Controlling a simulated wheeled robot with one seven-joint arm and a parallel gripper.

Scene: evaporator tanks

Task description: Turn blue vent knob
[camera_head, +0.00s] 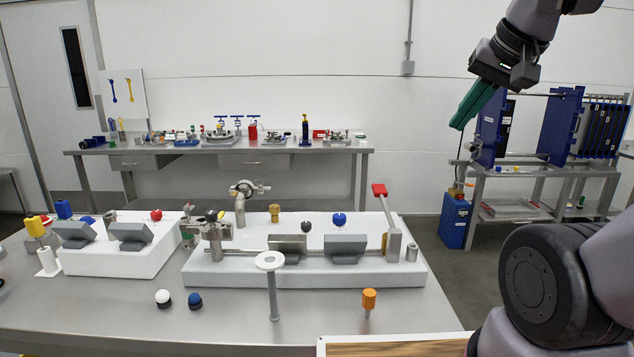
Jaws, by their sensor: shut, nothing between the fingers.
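Several blue parts show, and I cannot tell for sure which is the vent knob. A round blue knob (339,219) stands upright on the white block (205,271) at the centre of the near table. A small blue-topped knob (195,299) sits on the steel tabletop in front of that block. Another blue knob (87,220) is partly hidden behind a grey part on the left white block (80,262). My gripper (459,126), with teal fingers, is raised at the upper right, pointing down and left. It is shut, empty and well apart from the knobs.
A red-topped lever (380,191) rises at the right end of the centre block. A round white stand (270,262) and an orange knob (369,298) are in front. A brass-fitted pipe (242,206) stands behind. The tabletop's right front is mostly clear.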

